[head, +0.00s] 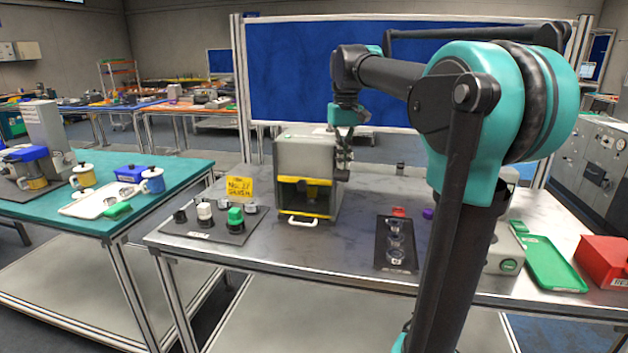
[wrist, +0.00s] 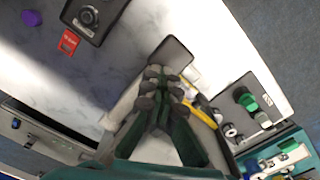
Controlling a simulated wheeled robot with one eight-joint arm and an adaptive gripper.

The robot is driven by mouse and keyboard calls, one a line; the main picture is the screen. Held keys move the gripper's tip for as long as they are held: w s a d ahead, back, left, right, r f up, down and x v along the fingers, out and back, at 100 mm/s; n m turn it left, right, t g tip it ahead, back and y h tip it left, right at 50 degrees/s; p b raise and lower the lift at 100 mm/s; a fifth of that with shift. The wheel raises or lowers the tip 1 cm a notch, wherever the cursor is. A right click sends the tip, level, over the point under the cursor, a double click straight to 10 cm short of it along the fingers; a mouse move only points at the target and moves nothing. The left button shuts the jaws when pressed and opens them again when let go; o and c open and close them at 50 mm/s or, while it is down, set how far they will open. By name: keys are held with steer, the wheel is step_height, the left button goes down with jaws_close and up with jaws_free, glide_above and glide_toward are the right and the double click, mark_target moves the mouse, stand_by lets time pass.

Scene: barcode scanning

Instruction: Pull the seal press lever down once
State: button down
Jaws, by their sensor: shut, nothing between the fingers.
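The seal press (head: 303,160) is a grey box with yellow trim around a dark front opening, standing upright on the metal table. My gripper (head: 344,160) is beside the upper right side of the press in the head view, pointing down. In the wrist view its fingers (wrist: 160,88) are together and empty, over the press body with its yellow trim (wrist: 202,108). A dark part (head: 342,175) juts out at the press's right side just below the fingers. I cannot tell whether it is the lever, or whether the fingers touch it.
A dark mat (head: 215,228) with several small containers lies left of the press. A black tray (head: 396,258) with round parts lies to the right, near a red card (wrist: 68,42) and a purple piece (wrist: 32,18). A green tray (head: 552,265) and red bin (head: 605,260) are farther right.

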step_height(320, 180, up, 10)
stand_by(0.6)
stand_by(0.4)
steer(key=shift+r, duration=1.9)
